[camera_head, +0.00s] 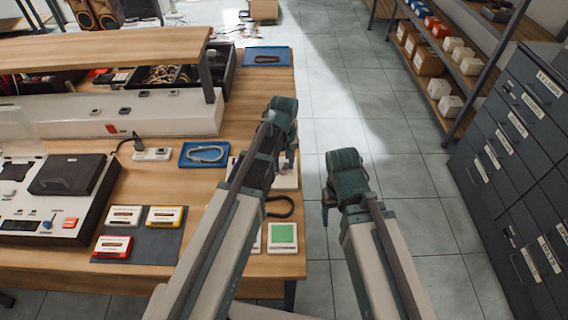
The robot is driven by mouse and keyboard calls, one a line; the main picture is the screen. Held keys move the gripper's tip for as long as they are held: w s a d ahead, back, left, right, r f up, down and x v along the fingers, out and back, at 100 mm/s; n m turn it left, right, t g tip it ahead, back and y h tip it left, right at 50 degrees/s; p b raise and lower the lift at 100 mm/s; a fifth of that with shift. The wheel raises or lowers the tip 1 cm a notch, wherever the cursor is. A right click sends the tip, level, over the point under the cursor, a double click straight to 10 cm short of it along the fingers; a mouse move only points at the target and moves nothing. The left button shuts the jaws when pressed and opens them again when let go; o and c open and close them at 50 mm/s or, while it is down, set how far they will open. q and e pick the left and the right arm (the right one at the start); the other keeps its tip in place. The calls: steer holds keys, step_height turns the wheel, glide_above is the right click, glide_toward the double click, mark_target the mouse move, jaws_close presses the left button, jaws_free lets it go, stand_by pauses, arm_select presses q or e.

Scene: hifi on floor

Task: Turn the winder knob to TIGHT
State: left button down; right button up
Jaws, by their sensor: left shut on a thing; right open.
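My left gripper (285,162) reaches down over a pale winder unit (288,181) near the table's right edge. It is shut on what seems to be the winder knob, which its fingers and arm mostly hide. The knob's position and any TIGHT mark cannot be read. My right gripper (327,201) is open and empty, held past the table's right edge above the floor.
The wooden table (190,228) holds cassettes (165,216) on a dark mat, a tape deck (72,175), a blue tray (205,155) with a loop, a dark belt (281,206) and a green-topped box (283,236). Drawer cabinets (510,160) stand right. The floor between is clear.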

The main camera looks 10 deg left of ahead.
mark_target(284, 166)
arm_select(q)
steer(key=m, duration=0.4)
steer(key=shift+m, duration=2.2)
steer(key=shift+c, duration=2.1)
jaws_free()
steer(key=shift+r, duration=0.15)
step_height(284, 166, up, 14)
steer(key=p, duration=1.4)
steer(key=shift+f, duration=0.25)
